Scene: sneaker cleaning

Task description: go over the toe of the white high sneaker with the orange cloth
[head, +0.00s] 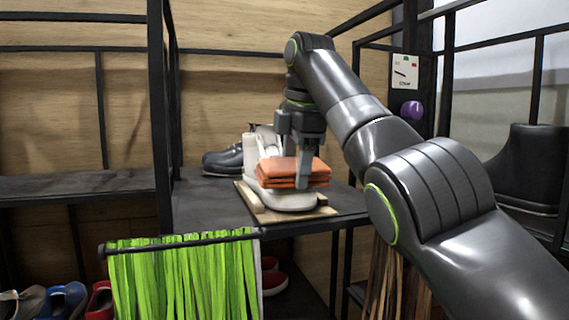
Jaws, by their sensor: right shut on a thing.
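The white high sneaker (250,150) stands on a wooden board (250,201) on the dark shelf, with its toe (285,201) toward me. The folded orange cloth (276,172) lies over the front of the sneaker and hides much of it. My right gripper (303,178) points down and is shut on the orange cloth, above the sneaker's toe. Whether the cloth presses on the toe is hard to tell. My left gripper is not in view.
A dark shoe (224,160) stands behind the sneaker, to the left. Black rack posts (160,110) rise at the left. Green strips (185,280) hang from a bar in front. A black boot (530,170) stands at the right. The shelf (200,205) left of the board is clear.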

